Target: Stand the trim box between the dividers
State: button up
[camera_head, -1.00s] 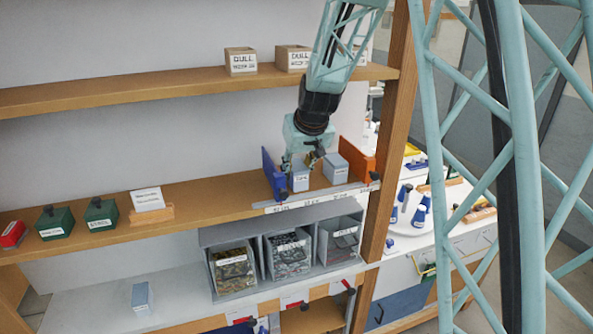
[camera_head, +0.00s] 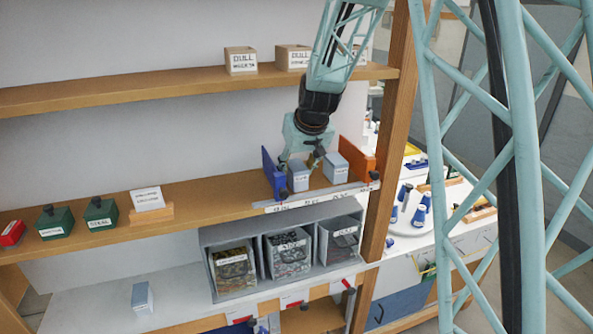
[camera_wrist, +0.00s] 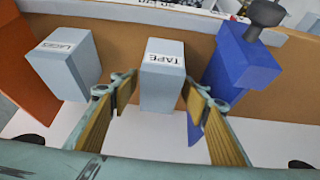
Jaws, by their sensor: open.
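A grey-blue box labelled TAPE (camera_head: 298,179) stands upright on the middle shelf, beside the blue divider (camera_head: 271,172). A second grey-blue box (camera_head: 335,168) stands near the orange divider (camera_head: 357,158), with a gap between the two boxes. My gripper (camera_head: 303,163) is open at the TAPE box; in the wrist view my gripper (camera_wrist: 160,95) has one finger on each side of the TAPE box (camera_wrist: 162,85), with gaps visible. Another small grey-blue box (camera_head: 141,297) rests on the lower white shelf at left. Its label cannot be read, so I cannot tell which is the trim box.
Grey bins (camera_head: 233,268) of small parts sit below the middle shelf. Green boxes (camera_head: 55,224) and a white label block (camera_head: 148,199) stand on the middle shelf's left. Bare shelf lies between them and the blue divider. The wooden post (camera_head: 393,150) is close at right.

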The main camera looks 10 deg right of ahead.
jog(key=b+v, duration=0.1)
jog(key=v, duration=1.1)
jog(key=shift+s+r, duration=0.1)
dwell(1.1)
